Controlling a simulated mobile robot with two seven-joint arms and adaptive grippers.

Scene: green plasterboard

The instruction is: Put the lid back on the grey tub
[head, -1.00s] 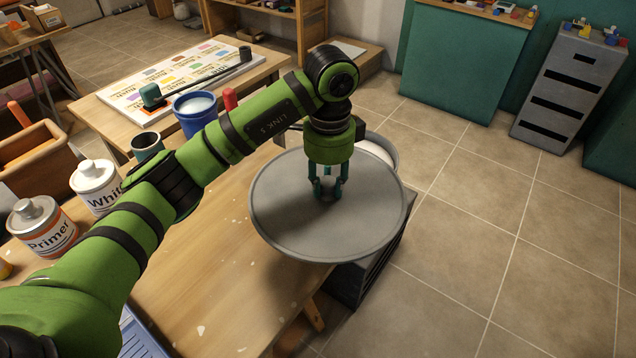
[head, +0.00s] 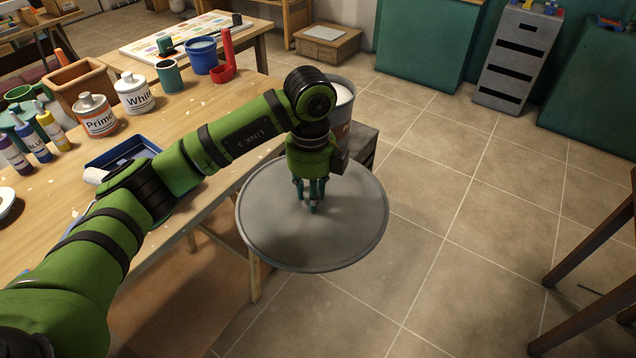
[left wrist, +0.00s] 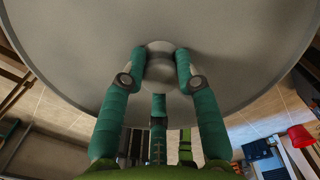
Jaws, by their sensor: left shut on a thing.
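The grey round lid (head: 345,225) hangs flat in the air off the table's right edge. My left gripper (head: 313,200) is above its middle and shut on its knob. In the left wrist view the lid (left wrist: 240,50) fills the upper part, and the fingers of the left gripper (left wrist: 160,75) close around the round knob. The grey tub (head: 343,105) stands behind my left arm on a dark crate-like stand, with white contents showing at its open top. The arm and lid hide part of the tub. My right gripper is in no view.
The wooden table (head: 215,125) holds a Primer can (head: 97,117), a White can (head: 134,95), a blue pot (head: 201,58), a red holder (head: 224,70) and a blue tray (head: 125,150). Tiled floor is clear at the right, with dark wooden legs (head: 590,265) at the far right.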

